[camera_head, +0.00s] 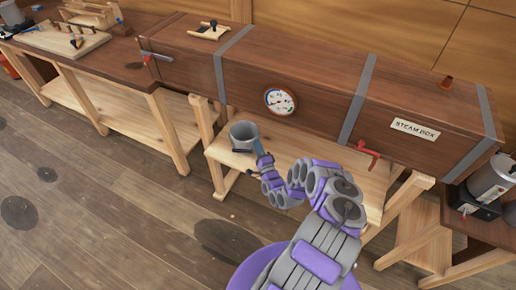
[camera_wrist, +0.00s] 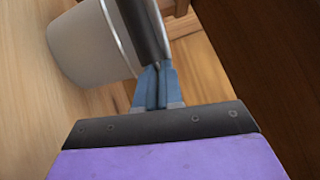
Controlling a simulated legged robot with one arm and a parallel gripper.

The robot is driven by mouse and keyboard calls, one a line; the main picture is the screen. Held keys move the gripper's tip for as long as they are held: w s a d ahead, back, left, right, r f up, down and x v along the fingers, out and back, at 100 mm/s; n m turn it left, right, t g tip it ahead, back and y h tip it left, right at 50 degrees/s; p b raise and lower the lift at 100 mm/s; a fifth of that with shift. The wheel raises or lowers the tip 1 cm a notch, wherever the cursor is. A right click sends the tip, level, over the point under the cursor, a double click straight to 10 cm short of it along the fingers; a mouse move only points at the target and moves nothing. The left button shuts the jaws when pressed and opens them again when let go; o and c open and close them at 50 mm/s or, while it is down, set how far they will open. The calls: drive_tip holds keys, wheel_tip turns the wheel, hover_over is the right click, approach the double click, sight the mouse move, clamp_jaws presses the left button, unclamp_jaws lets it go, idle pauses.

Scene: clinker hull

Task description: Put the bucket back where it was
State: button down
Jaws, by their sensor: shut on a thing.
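The grey bucket (camera_head: 244,132) is at the left end of the light wooden shelf (camera_head: 310,163) below the steam box. Its open top shows in the head view. I cannot tell whether its base rests on the shelf. My gripper (camera_head: 259,148) is at the bucket's right side. In the wrist view, the blue fingers (camera_wrist: 157,87) are closed together on a dark bar (camera_wrist: 146,30), which looks like the bucket's handle. The pale bucket wall (camera_wrist: 88,45) is just beside it. The lower part of the bucket is partly hidden by a dark piece in the head view.
The long wooden steam box (camera_head: 320,97) with a gauge (camera_head: 280,101) and red valve (camera_head: 368,149) overhangs the shelf. A workbench (camera_head: 85,58) with tools stands at left. A metal pot (camera_head: 491,178) stands at right. The floor (camera_head: 110,190) in front is clear.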

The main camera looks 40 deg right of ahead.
drive_tip(key=c, duration=1.3)
unclamp_jaws()
drive_tip(key=v, duration=1.1)
drive_tip(key=shift+s+a+b, duration=0.2)
drive_tip(key=shift+s+b, duration=0.15)
drive_tip(key=shift+s, duration=0.1)
drive_tip(key=shift+s+f, duration=0.1)
